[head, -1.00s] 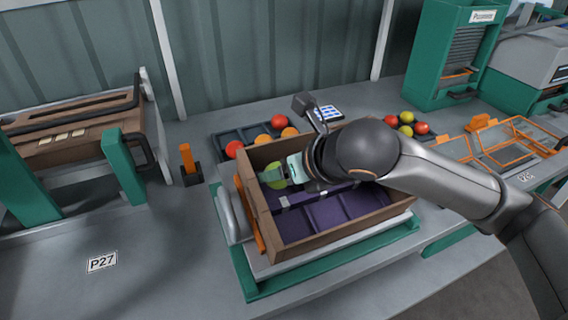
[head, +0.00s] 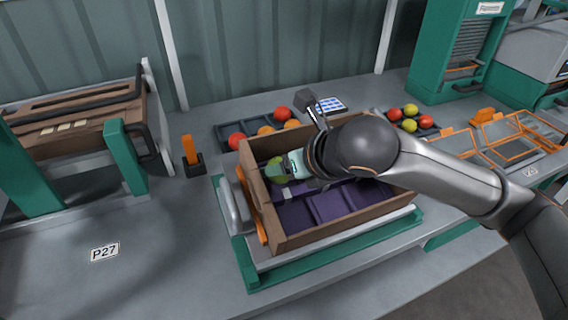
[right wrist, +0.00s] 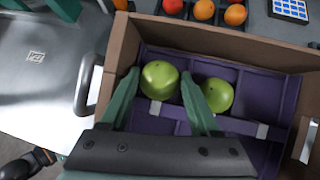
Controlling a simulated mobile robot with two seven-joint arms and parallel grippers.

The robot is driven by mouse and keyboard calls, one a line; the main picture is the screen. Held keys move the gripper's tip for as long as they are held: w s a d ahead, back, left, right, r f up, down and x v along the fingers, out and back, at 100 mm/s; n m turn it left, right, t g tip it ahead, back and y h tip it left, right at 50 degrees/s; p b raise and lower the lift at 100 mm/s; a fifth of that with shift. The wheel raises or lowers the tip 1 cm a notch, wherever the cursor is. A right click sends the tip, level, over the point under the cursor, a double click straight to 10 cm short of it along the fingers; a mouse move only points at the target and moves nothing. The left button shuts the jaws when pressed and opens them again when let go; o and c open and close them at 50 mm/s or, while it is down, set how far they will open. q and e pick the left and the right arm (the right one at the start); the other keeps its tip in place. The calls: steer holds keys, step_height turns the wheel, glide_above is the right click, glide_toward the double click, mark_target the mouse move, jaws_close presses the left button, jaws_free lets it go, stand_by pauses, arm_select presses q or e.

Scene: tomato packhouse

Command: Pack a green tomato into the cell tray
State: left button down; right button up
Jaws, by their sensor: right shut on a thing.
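The cell tray is a purple insert (head: 333,207) with dividers, inside a brown wooden crate (head: 335,227). My right gripper (right wrist: 160,90) reaches into the crate's back left part. It is shut on a green tomato (right wrist: 158,72), with a teal finger on each side. This tomato shows partly in the head view (head: 275,170). I cannot tell whether it touches the cell floor. A second green tomato (right wrist: 217,95) lies in the tray just right of the right finger. My arm hides it in the head view. My left gripper is in neither view.
A dark tray (head: 232,130) with red and orange tomatoes stands behind the crate. A blue-keyed pad (head: 328,105) is beside it. More red and green tomatoes (head: 410,118) lie at the back right. An orange-handled item (head: 190,152) stands left. The table's left front is clear.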

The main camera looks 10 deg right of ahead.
steer(key=shift+w+f, duration=0.1)
steer(key=shift+f, duration=0.45)
stand_by(0.4)
steer(key=o, duration=1)
steer(key=shift+a, duration=0.1)
steer(key=shift+r, duration=0.1)
